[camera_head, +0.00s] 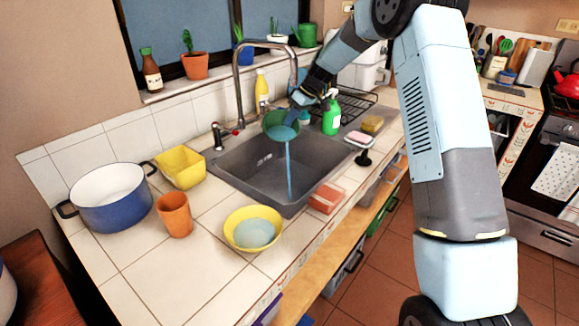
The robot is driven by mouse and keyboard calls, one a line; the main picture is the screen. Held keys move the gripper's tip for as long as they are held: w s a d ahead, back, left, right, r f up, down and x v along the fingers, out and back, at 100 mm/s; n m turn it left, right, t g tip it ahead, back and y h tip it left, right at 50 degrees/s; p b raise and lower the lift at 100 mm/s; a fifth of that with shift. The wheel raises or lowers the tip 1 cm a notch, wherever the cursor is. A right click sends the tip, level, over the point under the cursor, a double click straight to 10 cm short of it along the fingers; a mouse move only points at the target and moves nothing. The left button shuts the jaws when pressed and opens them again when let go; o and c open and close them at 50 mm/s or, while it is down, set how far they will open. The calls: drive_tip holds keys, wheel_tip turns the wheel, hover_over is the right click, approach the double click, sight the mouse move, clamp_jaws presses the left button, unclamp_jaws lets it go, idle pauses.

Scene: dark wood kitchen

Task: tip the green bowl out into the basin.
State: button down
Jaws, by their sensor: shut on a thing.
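The green bowl (276,120) is held tilted over the grey basin (249,174). A thin light-blue stream (288,170) runs from its lip down into the basin. My gripper (297,101) is shut on the bowl's right side. The fingertips are small and partly hidden in this view. Light-blue liquid (283,132) shows inside the bowl near its lower edge.
A tall curved tap (238,85) rises behind the basin, close to the bowl. A green spray bottle (331,116) stands right of it. A yellow bowl with pale-blue content (254,232), orange cup (174,216), yellow square bowl (181,168) and blue pot (111,205) stand left and in front.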

drive_tip(key=shift+t+y, duration=0.3)
drive_tip(key=shift+t, duration=0.3)
drive_tip(key=shift+s+d+r+p, duration=0.15)
drive_tip(key=shift+s+r, duration=0.15)
drive_tip(key=shift+r, duration=0.4)
drive_tip(key=shift+s+d+r+p, duration=0.1)
drive_tip(key=shift+s+r+p, duration=0.15)
drive_tip(key=shift+r, duration=0.5)
drive_tip(key=shift+s+d+r+p, duration=0.1)
drive_tip(key=shift+s+r, duration=0.25)
drive_tip(key=shift+r, duration=0.35)
drive_tip(key=shift+s+r, duration=0.1)
drive_tip(key=shift+s+d+r+n+t, duration=0.15)
drive_tip(key=shift+s+r+n+t, duration=0.15)
drive_tip(key=shift+t, duration=0.2)
